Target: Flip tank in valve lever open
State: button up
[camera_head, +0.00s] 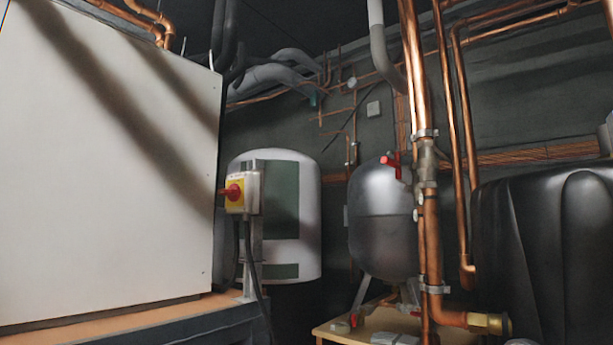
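A red valve lever (392,163) sits beside a vertical copper pipe (432,250), at the upper front of a grey metal tank (380,232). A metal valve body (427,163) sits on the pipe to the lever's right. Small red parts, perhaps other levers, show low down under the grey tank, one near the tan stand's top (353,320). No labels are readable, so I cannot tell which lever is the tank in valve. My gripper is not in view.
A large white cabinet (110,170) fills the left. A red-and-yellow rotary switch (235,192) stands on a post beside it. A white cylinder (310,215) stands behind. A black tank (545,250) blocks the right. Copper pipes run along the dark back wall (340,115).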

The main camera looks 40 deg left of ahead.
aim_at(385, 160)
jog(key=i+j+u, duration=0.3)
jog(key=j, duration=0.25)
jog(key=i+j+u, duration=0.35)
jog(key=i+j, duration=0.1)
jog(key=j, duration=0.05)
